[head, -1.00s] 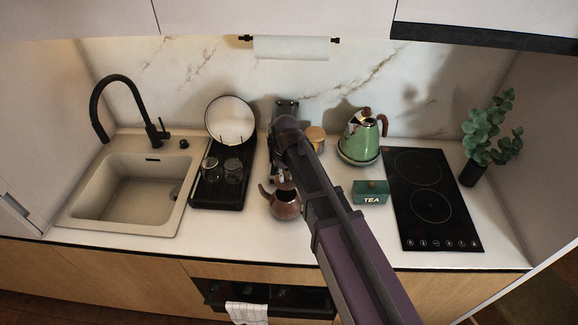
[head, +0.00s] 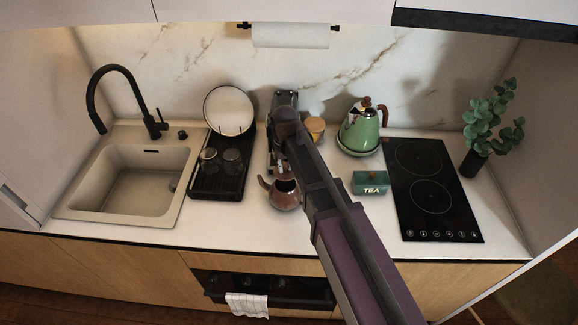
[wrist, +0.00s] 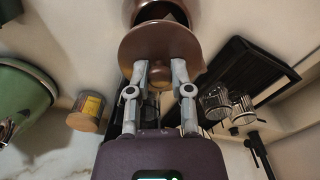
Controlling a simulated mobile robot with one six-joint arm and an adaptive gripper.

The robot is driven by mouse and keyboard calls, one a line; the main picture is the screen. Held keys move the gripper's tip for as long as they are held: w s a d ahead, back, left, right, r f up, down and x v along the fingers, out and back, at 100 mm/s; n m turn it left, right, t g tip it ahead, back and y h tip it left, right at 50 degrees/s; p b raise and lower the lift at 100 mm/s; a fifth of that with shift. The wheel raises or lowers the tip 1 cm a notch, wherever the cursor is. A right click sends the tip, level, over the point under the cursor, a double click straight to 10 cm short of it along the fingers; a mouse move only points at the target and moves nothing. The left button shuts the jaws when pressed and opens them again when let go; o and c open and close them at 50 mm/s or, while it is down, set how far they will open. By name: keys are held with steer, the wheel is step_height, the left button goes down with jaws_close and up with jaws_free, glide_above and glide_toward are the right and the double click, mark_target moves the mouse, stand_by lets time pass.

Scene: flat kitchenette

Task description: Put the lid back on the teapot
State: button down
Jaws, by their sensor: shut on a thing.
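The brown teapot (head: 285,197) stands on the counter in front of my arm in the head view, its spout pointing left. Its dark open mouth shows at the top of the wrist view, with part of the brown teapot body (wrist: 193,50). In the wrist view the lid overlaps the teapot just below the mouth, which stays partly uncovered. I cannot tell whether lid and teapot touch. In the head view my arm largely hides the lid.
A black dish rack (head: 212,190) with glasses and a plate (head: 229,110) stands left of the teapot. A green TEA box (head: 370,184), a green kettle (head: 359,132) and a wooden-lidded jar (head: 316,126) are to the right. The counter in front of the teapot is clear.

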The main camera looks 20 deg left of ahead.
steer(key=shift+f+b, duration=2.2)
steer(key=shift+f, duration=0.25)
steer(key=shift+s, duration=0.15)
steer(key=shift+f, duration=0.2)
stand_by(0.9)
steer(key=shift+c, duration=2.2)
jaws_free()
steer(key=o, duration=0.4)
steer(key=shift+o, duration=0.2)
